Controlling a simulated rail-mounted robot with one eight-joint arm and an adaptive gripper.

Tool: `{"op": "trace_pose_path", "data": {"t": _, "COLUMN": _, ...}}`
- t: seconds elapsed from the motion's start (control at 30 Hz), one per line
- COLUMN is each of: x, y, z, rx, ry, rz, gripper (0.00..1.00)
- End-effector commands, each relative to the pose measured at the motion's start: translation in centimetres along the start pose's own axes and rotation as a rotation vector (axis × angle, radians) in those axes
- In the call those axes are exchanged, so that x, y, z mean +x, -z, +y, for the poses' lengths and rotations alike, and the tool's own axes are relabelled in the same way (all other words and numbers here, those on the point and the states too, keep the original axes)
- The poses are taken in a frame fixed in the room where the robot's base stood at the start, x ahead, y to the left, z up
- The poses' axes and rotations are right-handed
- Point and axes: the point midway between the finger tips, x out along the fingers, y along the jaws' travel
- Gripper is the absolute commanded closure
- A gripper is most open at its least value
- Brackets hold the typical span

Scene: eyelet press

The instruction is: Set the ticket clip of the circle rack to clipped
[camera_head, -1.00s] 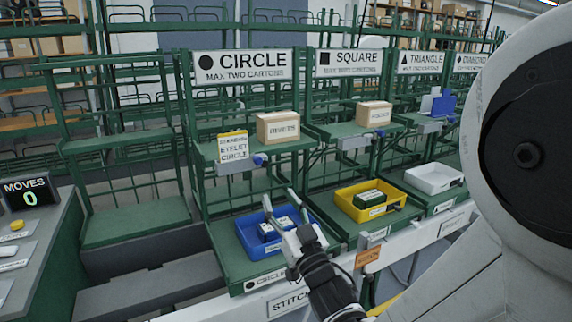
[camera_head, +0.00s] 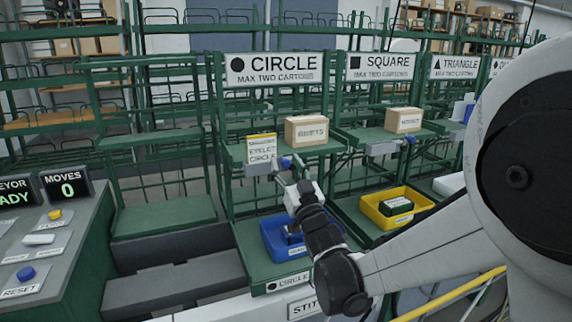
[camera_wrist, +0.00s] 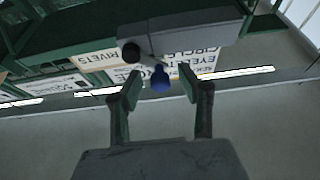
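The circle rack (camera_head: 229,200) stands under the CIRCLE sign (camera_head: 272,68). Its ticket clip (camera_head: 259,169) is a grey block on the front edge of the upper shelf, with a blue knob (camera_head: 286,163) at its right end. A white ticket with a yellow top (camera_head: 262,150) stands at the clip. My gripper (camera_head: 289,172) is raised at the knob and partly covers it. In the wrist view, the blue knob (camera_wrist: 160,78) shows centred between the spread, empty fingers of my gripper (camera_wrist: 160,86), apart from both. Whether the clip is clipped is too small to tell.
A carton (camera_head: 306,131) sits on the upper shelf right of the ticket. A blue bin (camera_head: 272,238) is on the lower shelf below my gripper. The square rack's yellow bin (camera_head: 420,199) is to the right. A console (camera_head: 75,235) stands at the left.

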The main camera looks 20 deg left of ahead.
Motion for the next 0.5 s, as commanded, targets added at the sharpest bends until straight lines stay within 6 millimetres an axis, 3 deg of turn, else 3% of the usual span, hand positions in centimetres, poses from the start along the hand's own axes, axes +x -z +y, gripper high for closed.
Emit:
{"op": "trace_pose_path", "data": {"t": 0.33, "x": 0.40, "y": -0.01, "z": -0.01, "rx": 0.000, "ry": 0.000, "rz": 0.000, "gripper": 0.62}}
{"op": "trace_pose_path", "data": {"t": 0.5, "x": 0.39, "y": -0.01, "z": -0.01, "rx": 0.001, "ry": 0.000, "rz": 0.000, "gripper": 0.84}}
